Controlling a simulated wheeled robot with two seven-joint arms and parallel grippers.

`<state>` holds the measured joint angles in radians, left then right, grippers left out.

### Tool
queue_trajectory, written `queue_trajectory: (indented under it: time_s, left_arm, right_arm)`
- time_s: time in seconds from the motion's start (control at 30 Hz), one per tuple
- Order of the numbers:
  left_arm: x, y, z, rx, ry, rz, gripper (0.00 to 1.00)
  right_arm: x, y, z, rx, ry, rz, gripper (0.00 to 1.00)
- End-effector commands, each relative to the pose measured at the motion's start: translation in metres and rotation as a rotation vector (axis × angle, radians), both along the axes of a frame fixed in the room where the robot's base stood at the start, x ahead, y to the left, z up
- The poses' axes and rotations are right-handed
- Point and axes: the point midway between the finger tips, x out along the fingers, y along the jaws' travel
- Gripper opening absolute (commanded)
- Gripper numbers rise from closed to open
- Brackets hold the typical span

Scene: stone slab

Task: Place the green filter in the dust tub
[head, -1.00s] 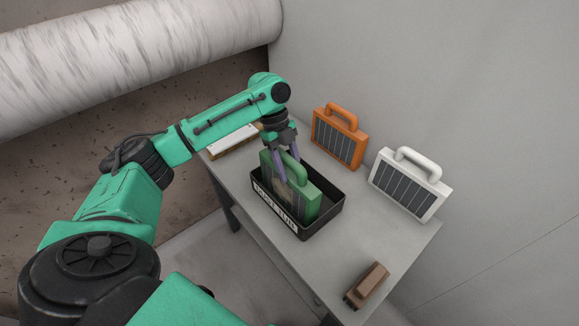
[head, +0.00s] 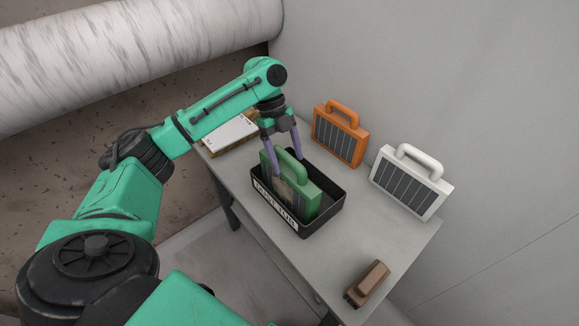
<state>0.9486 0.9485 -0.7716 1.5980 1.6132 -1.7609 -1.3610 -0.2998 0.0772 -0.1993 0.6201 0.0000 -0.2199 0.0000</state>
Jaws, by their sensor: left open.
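The green filter (head: 304,196) stands upright inside the black dust tub (head: 337,209), its handle up and its top above the rim. The tub has a white label on its front wall and sits on the grey table. My left gripper (head: 284,162) is open above the filter, its two purple fingers spread on either side of the handle. I cannot tell whether a finger touches it. The filter's lower part is hidden by the tub wall. My right gripper is not in view.
An orange filter (head: 338,140) and a white filter (head: 408,186) stand along the back edge by the wall. A brown brush-like object (head: 367,284) lies near the table's right front. A white-topped box (head: 230,134) lies at the left end.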

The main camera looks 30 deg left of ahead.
Motion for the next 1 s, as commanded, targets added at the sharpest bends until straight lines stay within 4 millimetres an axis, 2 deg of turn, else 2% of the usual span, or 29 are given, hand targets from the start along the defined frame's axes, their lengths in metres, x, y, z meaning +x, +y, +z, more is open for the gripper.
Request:
queue_trajectory:
  time_s: [0.03, 0.2, 0.33, 0.47, 1.0]
  left_arm:
    - [0.003, 0.004, 0.009, -0.002, -0.006, 0.001, 0.79]
    - [0.009, 0.021, 0.053, -0.003, -0.006, 0.003, 0.79]
    - [0.011, 0.03, 0.079, -0.001, -0.001, 0.002, 0.79]
    - [0.011, 0.033, 0.085, 0.0, 0.002, 0.001, 0.79]
    - [0.011, 0.033, 0.084, -0.001, 0.001, 0.001, 0.79]
  right_arm:
    - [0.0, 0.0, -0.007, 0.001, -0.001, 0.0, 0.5]
    - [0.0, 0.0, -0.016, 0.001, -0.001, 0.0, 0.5]
    - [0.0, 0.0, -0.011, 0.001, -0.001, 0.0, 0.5]
    - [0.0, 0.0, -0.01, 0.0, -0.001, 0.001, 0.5]
    - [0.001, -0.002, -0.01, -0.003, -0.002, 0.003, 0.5]
